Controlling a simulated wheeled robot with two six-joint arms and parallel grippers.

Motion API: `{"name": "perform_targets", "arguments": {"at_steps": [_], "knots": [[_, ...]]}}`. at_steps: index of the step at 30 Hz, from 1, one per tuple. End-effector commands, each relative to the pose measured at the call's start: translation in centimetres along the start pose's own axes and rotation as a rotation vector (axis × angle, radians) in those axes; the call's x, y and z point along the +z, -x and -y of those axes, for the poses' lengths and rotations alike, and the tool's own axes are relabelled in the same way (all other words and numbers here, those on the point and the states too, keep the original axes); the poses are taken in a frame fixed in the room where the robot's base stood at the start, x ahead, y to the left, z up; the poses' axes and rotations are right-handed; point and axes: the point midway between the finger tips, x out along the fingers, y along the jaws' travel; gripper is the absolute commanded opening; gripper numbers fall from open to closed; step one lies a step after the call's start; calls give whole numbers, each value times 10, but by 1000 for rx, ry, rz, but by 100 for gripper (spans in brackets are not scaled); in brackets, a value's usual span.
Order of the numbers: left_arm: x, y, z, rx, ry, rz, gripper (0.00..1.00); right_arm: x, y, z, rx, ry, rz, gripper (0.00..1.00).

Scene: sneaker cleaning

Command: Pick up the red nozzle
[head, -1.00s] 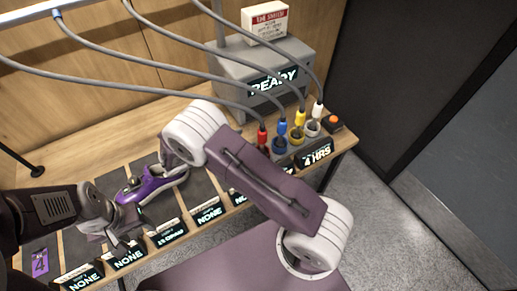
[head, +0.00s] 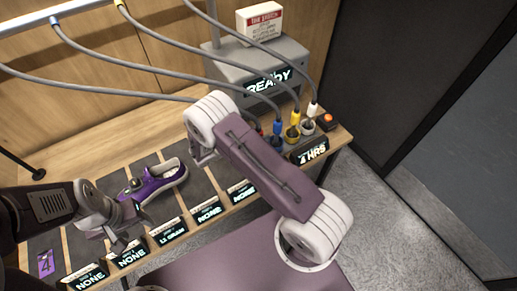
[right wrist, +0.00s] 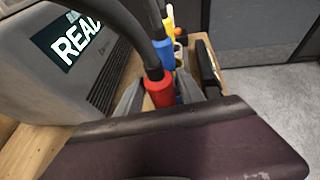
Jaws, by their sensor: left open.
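The red nozzle (right wrist: 160,93) hangs on a dark hose in the right wrist view, close to the camera. The grey fingers of my right gripper (right wrist: 161,93) stand on either side of it, apart, with a narrow gap beside the nozzle; they look open. In the head view my right arm hides this gripper and nearly all of the red nozzle. My left gripper (head: 122,232) is open at the left, beside the purple sneaker (head: 158,182) on the bench.
A blue nozzle (head: 277,128), yellow nozzle (head: 295,117) and white nozzle (head: 312,108) stand in a row beside the red one. A grey box (head: 285,62) reading READY stands behind. Several label displays line the bench front. An orange button (head: 327,118) sits at the bench's right end.

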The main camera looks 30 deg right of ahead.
Motion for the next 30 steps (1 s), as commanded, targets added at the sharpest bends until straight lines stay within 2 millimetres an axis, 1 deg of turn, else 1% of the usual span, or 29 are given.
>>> {"name": "perform_targets", "arguments": {"at_steps": [1,2,3,4,30], "knots": [[0,0,0,0,0,0,56,0,0,0,0,0,0,27],[0,0,0,0,0,0,56,0,0,0,0,0,0,19],[0,0,0,0,0,0,56,0,0,0,0,0,0,8],[0,0,0,0,0,0,56,0,0,0,0,0,0,0],[0,0,0,0,0,0,56,0,0,0,-1,0,1,0]]}}
